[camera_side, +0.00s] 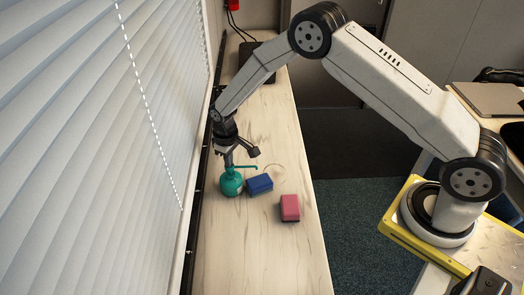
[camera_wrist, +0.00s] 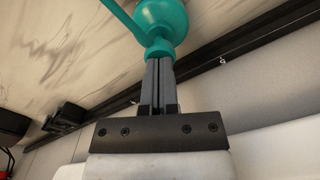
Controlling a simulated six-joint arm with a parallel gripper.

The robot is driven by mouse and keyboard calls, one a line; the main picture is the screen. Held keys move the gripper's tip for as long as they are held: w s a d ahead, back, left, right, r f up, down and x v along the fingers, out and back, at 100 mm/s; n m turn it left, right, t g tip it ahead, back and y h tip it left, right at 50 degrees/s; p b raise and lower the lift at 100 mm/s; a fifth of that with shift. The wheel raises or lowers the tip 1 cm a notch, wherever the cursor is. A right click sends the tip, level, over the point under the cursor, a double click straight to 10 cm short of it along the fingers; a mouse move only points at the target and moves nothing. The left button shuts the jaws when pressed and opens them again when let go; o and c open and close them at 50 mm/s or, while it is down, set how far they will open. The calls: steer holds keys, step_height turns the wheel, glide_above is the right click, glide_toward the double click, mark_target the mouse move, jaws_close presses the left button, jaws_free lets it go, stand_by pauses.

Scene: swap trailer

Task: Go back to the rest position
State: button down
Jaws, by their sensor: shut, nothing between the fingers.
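My gripper (camera_side: 228,163) points down over the wooden ledge, close to the blinds. It also shows in the wrist view (camera_wrist: 159,62), where its two fingers are together with nothing between them. A teal bottle (camera_side: 231,183) with a thin spout stands on the ledge at the fingertips. In the wrist view the bottle (camera_wrist: 162,18) lies just beyond the fingertips; whether they touch it I cannot tell.
A blue block (camera_side: 260,184) lies right beside the bottle. A pink block (camera_side: 290,207) lies further right on the ledge (camera_side: 262,250). White blinds (camera_side: 90,130) border the left side. A dark box (camera_side: 256,60) sits at the ledge's far end. The ledge's front part is clear.

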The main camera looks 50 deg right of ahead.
steer(key=shift+f, duration=0.5)
steer(key=shift+r, duration=1.8)
steer(key=shift+r, duration=0.1)
step_height(320, 180, up, 6)
steer(key=shift+f, duration=0.1)
stand_by(0.6)
steer(key=shift+s, duration=0.1)
